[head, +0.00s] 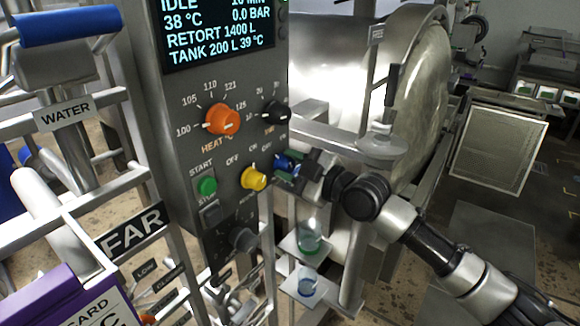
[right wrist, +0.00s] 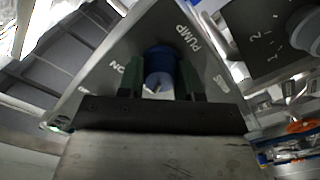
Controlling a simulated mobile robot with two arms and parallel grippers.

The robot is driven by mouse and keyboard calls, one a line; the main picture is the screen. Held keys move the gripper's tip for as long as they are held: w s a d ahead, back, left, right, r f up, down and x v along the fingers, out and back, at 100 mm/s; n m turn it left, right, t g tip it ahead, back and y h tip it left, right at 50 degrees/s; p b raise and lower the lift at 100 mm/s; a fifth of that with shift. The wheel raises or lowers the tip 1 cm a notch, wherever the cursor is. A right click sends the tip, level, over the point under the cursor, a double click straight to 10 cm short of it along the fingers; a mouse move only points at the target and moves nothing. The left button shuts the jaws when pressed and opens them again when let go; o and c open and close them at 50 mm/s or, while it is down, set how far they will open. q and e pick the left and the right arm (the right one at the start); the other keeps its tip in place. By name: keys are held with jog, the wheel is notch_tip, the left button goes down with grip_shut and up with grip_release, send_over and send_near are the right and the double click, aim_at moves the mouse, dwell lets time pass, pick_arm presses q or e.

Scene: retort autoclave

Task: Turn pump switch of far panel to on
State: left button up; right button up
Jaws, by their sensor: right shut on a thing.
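The far panel (head: 225,125) is a grey upright box with a screen, knobs and buttons, beside a black FAR label (head: 133,233). The pump switch is a blue knob (head: 286,163) at the panel's right edge. My right gripper (head: 293,168) reaches it from the right. In the right wrist view the blue knob (right wrist: 159,65) sits between my two dark green fingers, which are shut on it. The words PUMP and ON are readable around it. A small pale mark shows on the knob; which label it points to I cannot tell. My left gripper is not in view.
A yellow knob (head: 254,179) is close to the left of my right gripper. An orange heat knob (head: 222,120) and a black knob (head: 277,112) sit above. A green start button (head: 207,186) is further left. The round steel retort door (head: 418,95) stands behind my right arm.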

jog(key=shift+m+b, duration=0.35)
jog(key=shift+m, duration=0.55)
jog(key=m, duration=0.2)
jog(key=shift+m, duration=0.3)
jog(key=m, duration=0.2)
jog(key=shift+m, duration=0.4)
jog(key=shift+r+m, duration=0.1)
jog(key=shift+m, duration=2)
jog(key=o, duration=0.9)
jog(key=shift+w+d, duration=0.1)
